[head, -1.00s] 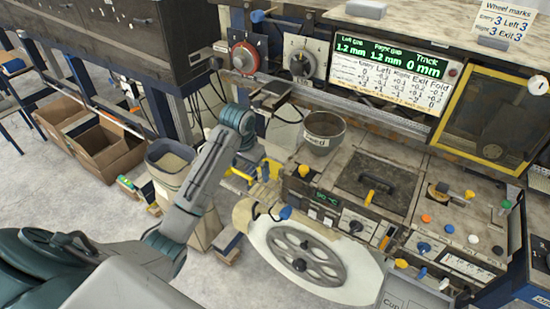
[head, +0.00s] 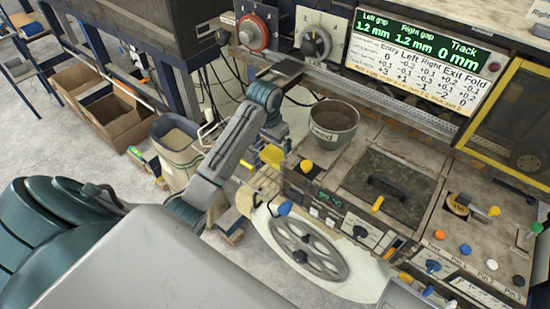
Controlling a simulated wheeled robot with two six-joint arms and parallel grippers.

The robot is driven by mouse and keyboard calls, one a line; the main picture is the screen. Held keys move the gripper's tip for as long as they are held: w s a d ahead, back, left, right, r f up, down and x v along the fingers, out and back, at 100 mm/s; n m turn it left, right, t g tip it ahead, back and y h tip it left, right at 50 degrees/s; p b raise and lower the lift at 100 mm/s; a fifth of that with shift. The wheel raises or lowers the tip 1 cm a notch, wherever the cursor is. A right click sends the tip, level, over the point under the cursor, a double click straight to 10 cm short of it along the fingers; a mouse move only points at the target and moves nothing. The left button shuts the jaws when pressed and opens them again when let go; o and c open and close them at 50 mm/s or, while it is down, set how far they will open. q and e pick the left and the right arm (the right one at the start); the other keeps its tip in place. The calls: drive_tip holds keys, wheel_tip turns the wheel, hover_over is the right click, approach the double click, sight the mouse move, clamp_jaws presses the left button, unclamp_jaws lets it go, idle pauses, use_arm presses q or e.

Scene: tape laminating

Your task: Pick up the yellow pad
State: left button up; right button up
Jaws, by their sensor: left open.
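My left arm comes in from the lower left and bends down at its teal wrist. My left gripper (head: 266,158) is below that wrist, small and partly hidden, open with nothing seen in it. A flat yellow piece (head: 272,155) shows right at the gripper, left of the machine; it may be the yellow pad, but I cannot tell whether they touch. A smaller yellow part (head: 247,165) is just left of it. My right gripper is not in view.
A grey feed pot (head: 334,122) stands on the machine, right of my left wrist. A spoked handwheel (head: 308,250) is on the machine's front. A bin (head: 174,140) stands left of my forearm.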

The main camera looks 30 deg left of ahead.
sight(275, 155)
use_arm(q)
drive_tip(key=f+p, duration=0.2)
drive_tip(key=f, duration=0.1)
drive_tip(key=w+f+p, duration=0.1)
drive_tip(key=shift+d+f, duration=0.3)
drive_tip(key=shift+f, duration=0.6)
drive_tip(key=c, duration=0.9)
wheel_tip(275, 155, up, 8)
drive_tip(key=b, duration=0.3)
drive_tip(key=shift+f, duration=0.2)
drive_tip(key=shift+w+r, duration=0.1)
drive_tip(key=shift+r, duration=1.15)
